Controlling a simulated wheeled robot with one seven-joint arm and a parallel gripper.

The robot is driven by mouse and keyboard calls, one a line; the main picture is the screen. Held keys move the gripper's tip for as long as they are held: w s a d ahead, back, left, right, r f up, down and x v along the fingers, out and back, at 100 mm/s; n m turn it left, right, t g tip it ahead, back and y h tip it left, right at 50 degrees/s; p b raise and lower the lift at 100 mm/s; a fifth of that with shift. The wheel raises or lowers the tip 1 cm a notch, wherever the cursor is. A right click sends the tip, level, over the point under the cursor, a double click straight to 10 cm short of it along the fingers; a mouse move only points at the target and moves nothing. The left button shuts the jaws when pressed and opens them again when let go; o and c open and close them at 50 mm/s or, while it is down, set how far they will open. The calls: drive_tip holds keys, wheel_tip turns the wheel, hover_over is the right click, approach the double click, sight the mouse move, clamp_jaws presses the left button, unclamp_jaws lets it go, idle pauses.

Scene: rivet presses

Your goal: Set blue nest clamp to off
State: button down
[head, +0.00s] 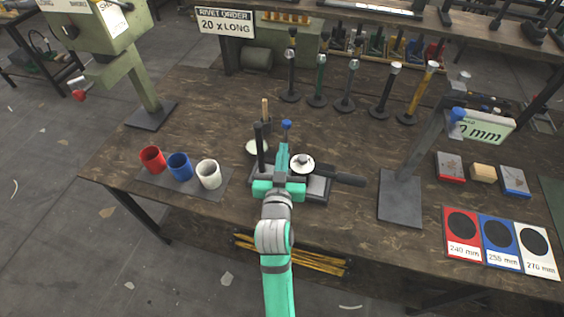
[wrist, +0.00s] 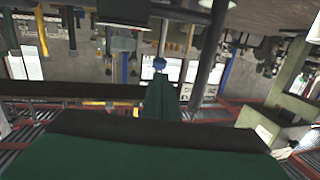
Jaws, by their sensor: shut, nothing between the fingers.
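In the head view a fixture with a dark base (head: 318,190) stands near the front middle of the table. A small blue knob (head: 286,125), which appears to belong to the blue nest clamp, stands up just beyond my gripper (head: 284,150). My gripper is shut and empty, over the fixture and pointing away from me. In the wrist view the blue knob (wrist: 160,62) is right at the tip of the closed fingers (wrist: 161,88). I cannot tell whether they touch. The clamp's lower part is hidden behind my gripper, and its setting cannot be read.
A black post (head: 259,147) stands close left of my gripper. A white round piece (head: 302,163) and a dark handle (head: 345,180) lie close right. Red, blue and white cups (head: 208,174) stand left. Several upright tools (head: 346,90) stand behind. A grey press stand (head: 400,197) is right.

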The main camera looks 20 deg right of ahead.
sight(286, 128)
drive_tip(key=x, duration=0.7)
